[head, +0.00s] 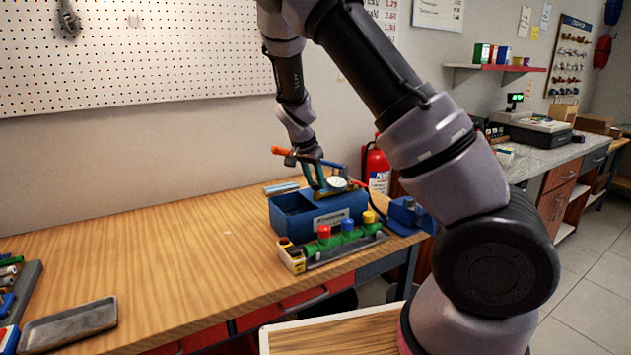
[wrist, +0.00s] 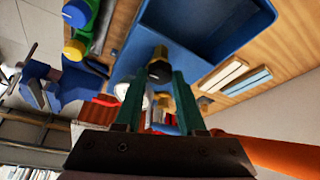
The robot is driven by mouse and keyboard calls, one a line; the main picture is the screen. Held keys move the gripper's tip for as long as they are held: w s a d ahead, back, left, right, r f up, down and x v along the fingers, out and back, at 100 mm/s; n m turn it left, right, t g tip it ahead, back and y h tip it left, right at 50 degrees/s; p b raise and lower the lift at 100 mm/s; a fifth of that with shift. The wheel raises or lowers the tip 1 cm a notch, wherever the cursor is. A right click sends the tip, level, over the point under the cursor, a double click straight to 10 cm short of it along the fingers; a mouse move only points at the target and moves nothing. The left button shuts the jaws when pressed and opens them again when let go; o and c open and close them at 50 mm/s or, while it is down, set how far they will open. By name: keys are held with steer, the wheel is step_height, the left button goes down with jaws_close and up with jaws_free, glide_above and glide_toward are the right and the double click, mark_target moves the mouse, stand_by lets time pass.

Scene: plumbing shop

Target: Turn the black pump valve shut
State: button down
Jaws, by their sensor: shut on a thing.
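The blue test pump (head: 340,212) stands on the wooden bench, with an open tank, a white gauge (head: 337,184) and an orange-ended lever (head: 281,151). My gripper (head: 318,184) points down at the pump's top, beside the gauge. In the wrist view, the black pump valve (wrist: 159,72) sits between the tips of my two green fingers (wrist: 158,80), with a brass fitting (wrist: 160,52) just beyond it. My gripper is shut on the valve. In the head view my fingers and the pump's parts hide the valve. The valve's turn angle cannot be told.
A green manifold with red, blue and yellow caps (head: 347,227) stands in front of the pump. A blue vise (head: 408,214) is to its right. The orange lever (wrist: 265,148) runs close beside my gripper in the wrist view. The bench's left middle (head: 170,245) is clear.

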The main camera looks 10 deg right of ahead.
steer(key=shift+m, duration=0.4)
steer(key=shift+a, duration=0.1)
steer(key=c, duration=0.8)
jaws_free()
steer(key=shift+f, duration=0.1)
steer(key=v, duration=1.1)
steer(key=shift+w, duration=0.2)
